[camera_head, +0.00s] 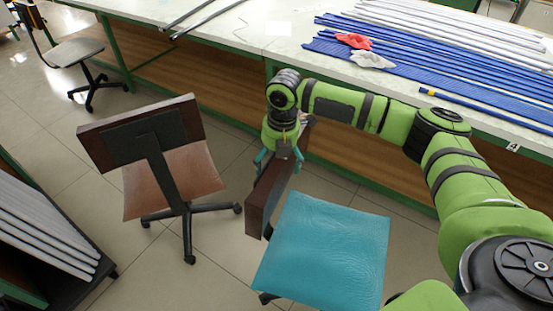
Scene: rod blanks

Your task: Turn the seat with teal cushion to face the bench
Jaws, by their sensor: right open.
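The seat with the teal cushion (325,250) stands at the lower middle of the head view. Its dark brown backrest (262,205) is on the cushion's left side, so the seat faces right, roughly along the bench rather than towards it. My right gripper (279,164) points down at the backrest's top edge. Its fingers are open and appear to lie on either side of the board; contact cannot be told. The seat's base is mostly hidden under the cushion. The bench (245,40) runs across the top. My left gripper is out of view.
A brown swivel chair (178,180) stands close on the left. A grey chair (75,52) is at the far upper left. A rack with pale rods (40,225) is at the lower left. Blue rods (400,65), a red glove (353,41) and a white glove (371,60) lie on the bench.

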